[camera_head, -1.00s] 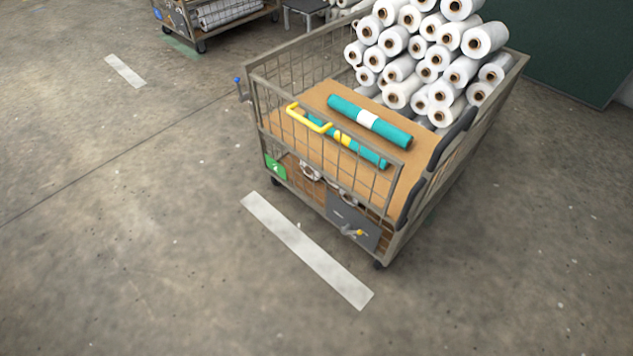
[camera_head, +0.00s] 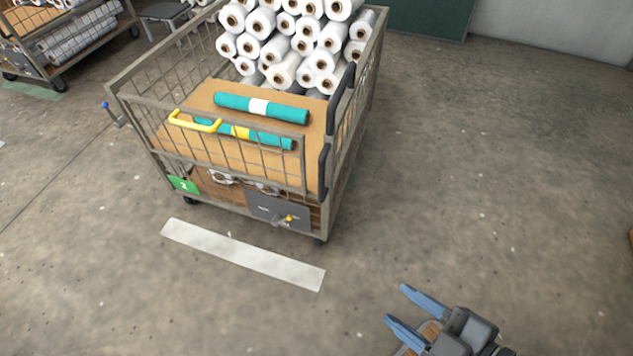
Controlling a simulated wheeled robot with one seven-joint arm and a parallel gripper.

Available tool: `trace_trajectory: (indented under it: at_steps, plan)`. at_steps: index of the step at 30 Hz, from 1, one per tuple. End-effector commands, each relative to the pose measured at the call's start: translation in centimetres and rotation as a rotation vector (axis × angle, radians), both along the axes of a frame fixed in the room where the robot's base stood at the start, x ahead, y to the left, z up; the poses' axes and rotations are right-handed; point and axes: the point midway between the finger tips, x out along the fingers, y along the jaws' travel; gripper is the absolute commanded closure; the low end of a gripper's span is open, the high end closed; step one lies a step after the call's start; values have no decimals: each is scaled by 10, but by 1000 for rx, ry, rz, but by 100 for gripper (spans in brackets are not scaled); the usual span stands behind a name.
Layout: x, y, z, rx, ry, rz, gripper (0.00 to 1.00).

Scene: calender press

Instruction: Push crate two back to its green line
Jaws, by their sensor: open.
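Crate two (camera_head: 245,205) is a wire-sided cart on small wheels with a green tag (camera_head: 183,184) marked 2, left of the middle. White rolls (camera_head: 285,45) are stacked at its back; two teal rolls (camera_head: 262,107) lie on its brown deck. It has a yellow handle (camera_head: 195,121) on the front and black grips (camera_head: 341,98) on the right side. A white floor line (camera_head: 243,256) lies in front of it. No green line shows clearly by this crate. My gripper (camera_head: 395,304) is open and empty at the lower right, apart from the crate.
Another cart with rolls (camera_head: 80,40) stands at the upper left, with a green floor strip (camera_head: 32,91) by it. A stool (camera_head: 163,12) stands between the carts. A dark green panel (camera_head: 432,16) is behind. The floor at the right is mostly clear.

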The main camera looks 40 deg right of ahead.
Motion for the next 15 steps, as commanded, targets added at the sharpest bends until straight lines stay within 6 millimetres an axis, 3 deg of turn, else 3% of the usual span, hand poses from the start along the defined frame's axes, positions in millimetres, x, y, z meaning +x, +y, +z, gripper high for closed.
trace_trajectory:
  at_steps: [1, 6, 12, 15]
  plan:
    - [16, -2, -38, -127, 24, 42, 56]
    - [62, -18, -121, -581, 135, 170, 56]
    - [130, -46, -186, -1115, 277, 269, 56]
    - [168, -61, -204, -1376, 360, 293, 56]
